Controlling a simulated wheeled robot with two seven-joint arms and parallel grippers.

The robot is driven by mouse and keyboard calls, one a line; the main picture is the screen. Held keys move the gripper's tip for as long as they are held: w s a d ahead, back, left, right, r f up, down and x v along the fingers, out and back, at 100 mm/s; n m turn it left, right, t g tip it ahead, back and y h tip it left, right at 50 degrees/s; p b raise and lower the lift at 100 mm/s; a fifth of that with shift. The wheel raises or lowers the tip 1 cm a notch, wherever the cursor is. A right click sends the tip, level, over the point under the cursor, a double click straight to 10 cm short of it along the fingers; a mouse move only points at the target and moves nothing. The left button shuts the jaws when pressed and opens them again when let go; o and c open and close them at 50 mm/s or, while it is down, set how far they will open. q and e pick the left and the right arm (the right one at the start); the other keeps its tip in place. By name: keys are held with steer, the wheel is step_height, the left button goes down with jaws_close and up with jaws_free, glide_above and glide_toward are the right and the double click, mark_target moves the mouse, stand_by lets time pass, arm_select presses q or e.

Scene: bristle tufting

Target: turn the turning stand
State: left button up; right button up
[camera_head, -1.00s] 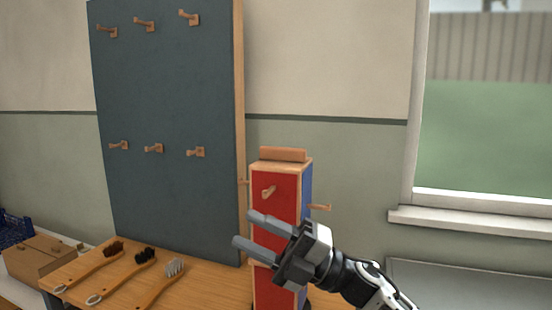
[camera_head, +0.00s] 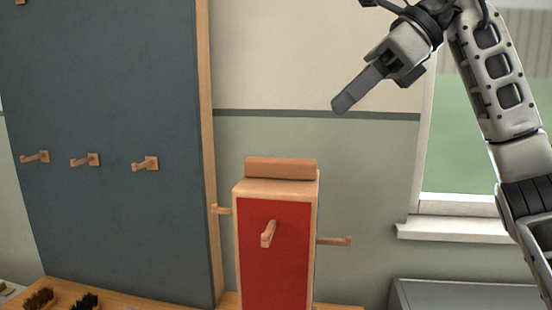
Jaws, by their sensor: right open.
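The turning stand (camera_head: 275,260) is a wooden post on the bench with a red face turned toward me. It has a wooden block (camera_head: 282,168) on top and pegs on several sides. One peg (camera_head: 268,234) sticks out of the red face, one points left and one (camera_head: 335,240) points right. My right gripper (camera_head: 345,105) is up and to the right of the stand, clear of it, and open with nothing held. Its fingers overlap in this view. My left gripper is not in view.
A dark blue-grey board (camera_head: 110,220) with wooden pegs stands left of the stand. Brushes (camera_head: 40,298) lie on the bench (camera_head: 150,300) at lower left. A window with a white sill (camera_head: 455,230) and a grey surface (camera_head: 465,294) are on the right.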

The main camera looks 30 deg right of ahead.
mark_target(281, 159)
steer(key=x, duration=1.3)
steer(key=shift+w+a+f, duration=0.2)
steer(key=shift+f, duration=0.05)
jaws_close()
